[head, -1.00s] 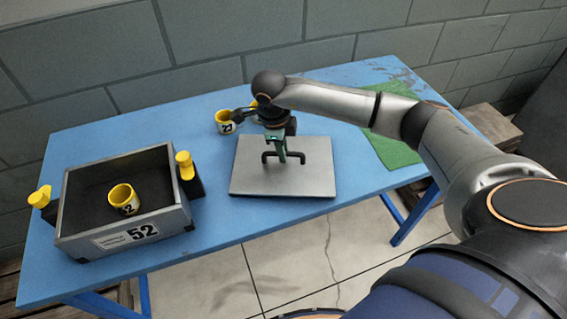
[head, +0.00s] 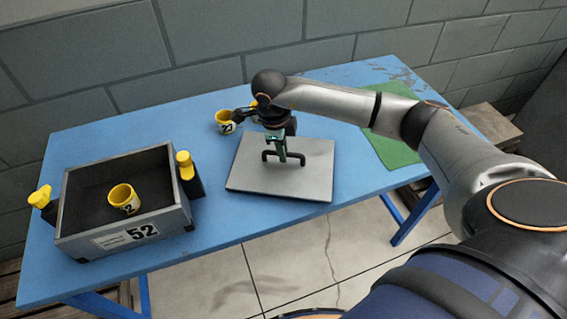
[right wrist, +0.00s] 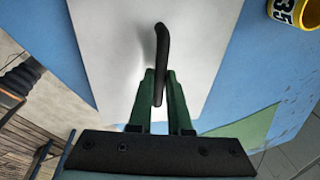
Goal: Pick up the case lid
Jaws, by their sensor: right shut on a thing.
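The case lid (head: 306,180) is a flat grey plate with a black bar handle (head: 270,156), on or just above the blue table. I cannot tell whether there is a gap under it. My right gripper (head: 282,152) is over the lid, shut on the handle. In the right wrist view the green fingers (right wrist: 160,78) stand on both sides of the handle (right wrist: 161,50), with the pale lid (right wrist: 115,40) behind. The open grey case (head: 105,242), marked 52, stands at the left of the table, with a yellow cup (head: 124,198) inside. My left gripper is not seen.
Another yellow cup (head: 226,121) stands behind the lid, close to my right gripper. Yellow-topped black latches (head: 190,178) stick out at the case's sides. A green mat (head: 392,145) lies at the table's right. The blue table (head: 225,222) is clear between case and lid.

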